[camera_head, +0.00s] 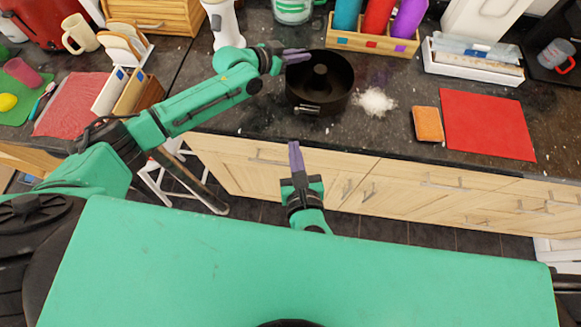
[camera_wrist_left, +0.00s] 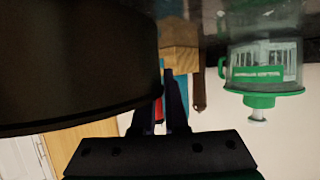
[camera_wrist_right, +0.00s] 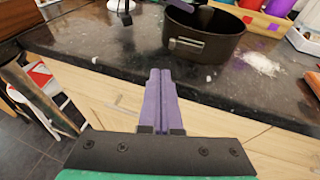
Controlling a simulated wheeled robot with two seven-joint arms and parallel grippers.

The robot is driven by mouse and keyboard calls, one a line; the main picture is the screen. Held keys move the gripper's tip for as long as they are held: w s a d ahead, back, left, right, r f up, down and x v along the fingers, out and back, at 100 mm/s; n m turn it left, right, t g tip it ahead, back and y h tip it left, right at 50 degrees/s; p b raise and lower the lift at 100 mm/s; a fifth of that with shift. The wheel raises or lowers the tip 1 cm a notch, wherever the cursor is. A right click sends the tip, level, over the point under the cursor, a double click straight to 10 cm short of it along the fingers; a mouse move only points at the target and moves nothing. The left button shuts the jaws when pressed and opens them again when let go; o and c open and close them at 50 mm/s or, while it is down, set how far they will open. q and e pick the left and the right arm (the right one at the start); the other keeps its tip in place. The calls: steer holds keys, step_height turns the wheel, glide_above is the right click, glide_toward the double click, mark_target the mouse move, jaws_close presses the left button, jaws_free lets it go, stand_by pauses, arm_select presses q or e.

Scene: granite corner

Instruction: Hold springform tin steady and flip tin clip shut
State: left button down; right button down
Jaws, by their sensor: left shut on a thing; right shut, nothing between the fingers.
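The dark round springform tin (camera_head: 337,98) stands on the granite counter, with a tube in its middle. Its metal clip (camera_head: 308,110) is on the side facing me and also shows in the right wrist view (camera_wrist_right: 187,44); I cannot tell whether it is open or shut. My left gripper (camera_head: 297,56) is shut on the tin's wall at its far left rim. In the left wrist view the tin (camera_wrist_left: 80,60) fills the left side beside the fingers. My right gripper (camera_head: 295,146) is shut and empty, in front of the counter edge, short of the clip.
White powder (camera_head: 374,101) lies right of the tin. An orange sponge (camera_head: 428,124) and a red mat (camera_head: 487,124) lie farther right. A wooden rack with coloured bottles (camera_head: 375,40) stands behind. A white bottle (camera_head: 223,24) stands behind my left gripper. The counter just left of the tin is clear.

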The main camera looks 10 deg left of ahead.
arm_select(q)
steer(key=shift+s+f, duration=0.15)
steer(key=shift+f, duration=0.3)
arm_select(e)
steer(key=s+r, duration=0.2)
steer(key=s, duration=0.5)
arm_select(q)
steer(key=c, duration=0.9)
jaws_free()
steer(key=shift+o, duration=0.2)
steer(key=shift+w+r, duration=0.1)
steer(key=shift+w, duration=0.1)
arm_select(e)
steer(key=shift+w+a, duration=0.1)
steer(key=shift+w, duration=0.1)
arm_select(q)
steer(key=shift+r, duration=0.1)
